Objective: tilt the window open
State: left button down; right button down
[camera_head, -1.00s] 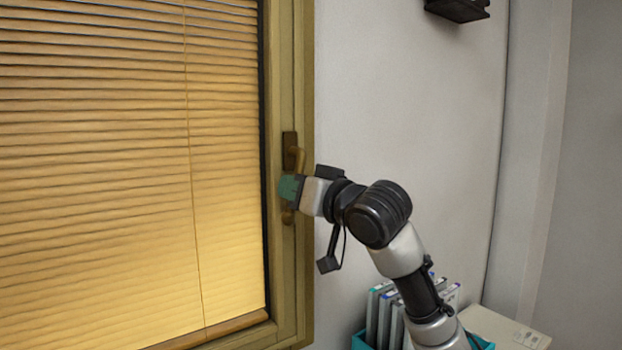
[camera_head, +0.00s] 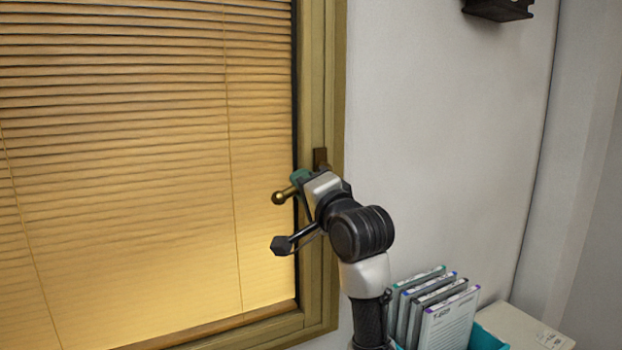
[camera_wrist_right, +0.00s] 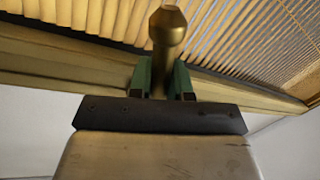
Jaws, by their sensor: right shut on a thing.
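The window (camera_head: 322,90) has a yellow-brown frame and lowered tan blinds (camera_head: 130,150). Its brass handle (camera_head: 284,196) is turned away from vertical and its round end points left over the blinds. The dark handle plate (camera_head: 320,160) shows partly on the frame, the rest hidden behind the gripper. My right gripper (camera_head: 300,179), with green fingers, is shut on the handle. In the right wrist view the handle (camera_wrist_right: 166,45) stands between the two green fingers (camera_wrist_right: 161,82). My left gripper is not in view.
A teal box (camera_head: 484,339) with several folders (camera_head: 445,318) stands at the lower right beside a pale surface (camera_head: 520,326). A dark bracket (camera_head: 498,9) is on the wall above.

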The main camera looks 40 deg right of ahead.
jog(key=shift+a+r+m+h+p, duration=0.15)
jog(key=shift+r+m+p, duration=0.2)
jog(key=shift+m, duration=0.25)
jog(key=shift+d+r+m+h+p, duration=0.1)
jog(key=shift+r+m+h+p, duration=0.1)
jog(key=shift+m+p, duration=0.3)
jog(key=shift+a+r+m+h+p, duration=0.15)
jog(key=shift+r+m+p, duration=0.15)
jog(key=shift+m, duration=0.4)
